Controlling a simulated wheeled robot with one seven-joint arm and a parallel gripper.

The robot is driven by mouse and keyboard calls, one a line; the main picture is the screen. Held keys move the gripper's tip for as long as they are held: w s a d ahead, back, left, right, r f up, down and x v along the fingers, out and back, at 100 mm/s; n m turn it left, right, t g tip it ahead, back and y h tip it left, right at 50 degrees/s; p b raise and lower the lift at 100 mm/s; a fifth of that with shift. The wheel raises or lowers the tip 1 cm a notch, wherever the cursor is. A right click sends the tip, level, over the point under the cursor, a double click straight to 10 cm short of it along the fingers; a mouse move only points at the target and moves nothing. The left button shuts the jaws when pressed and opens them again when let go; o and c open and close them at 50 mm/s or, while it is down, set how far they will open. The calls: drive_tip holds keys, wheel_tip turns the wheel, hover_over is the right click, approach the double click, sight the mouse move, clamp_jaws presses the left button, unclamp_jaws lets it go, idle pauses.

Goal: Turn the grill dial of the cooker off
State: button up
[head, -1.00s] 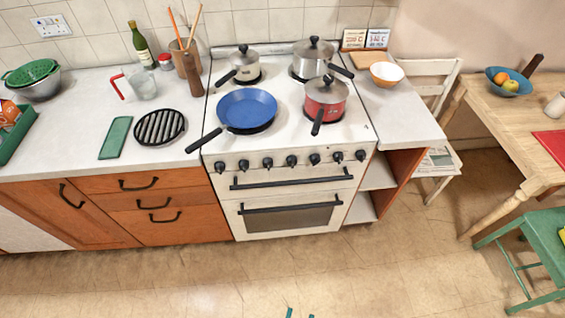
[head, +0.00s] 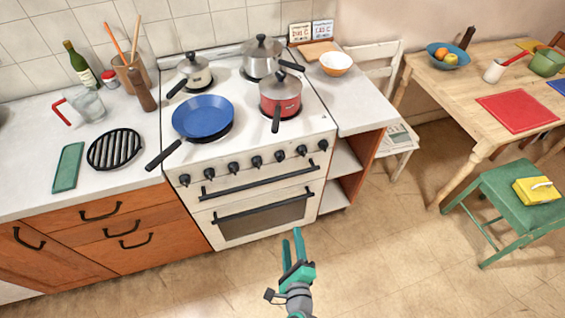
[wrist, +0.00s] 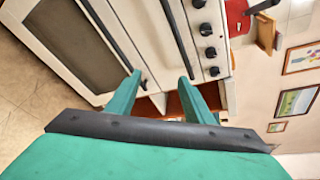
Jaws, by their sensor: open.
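The white cooker (head: 190,212) stands against the tiled wall with a row of several black dials (head: 257,161) along its front, above two black bar handles. I cannot tell which dial is the grill's, nor read any dial's setting. Some dials also show in the wrist view (wrist: 210,52), upper right of the fingers. My gripper (head: 292,245) is green, open and empty, below and in front of the cooker's right part, apart from it. Its two fingers show spread in the wrist view (wrist: 159,76), with the cooker front beyond them.
A blue frying pan (head: 203,117), a red pot (head: 281,96) and two steel pots stand on the hob; the frying pan's handle juts past the front edge. A green stool (head: 515,205) and wooden table (head: 450,95) stand right. Floor before the cooker is clear.

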drive_tip(key=w+r+m+t+y, duration=0.1)
drive_tip(key=w+r+m, duration=0.2)
drive_tip(key=w+m, duration=0.3)
drive_tip(key=m+t+y, duration=0.1)
drive_tip(key=m+y, duration=0.2)
approach(281, 157)
drive_tip(key=x, duration=0.5)
drive_tip(key=f+x, duration=0.1)
drive_tip(key=x, duration=0.2)
drive_tip(key=shift+w, duration=0.15)
drive_tip(key=shift+c, duration=0.6)
drive_tip(key=c, duration=0.9)
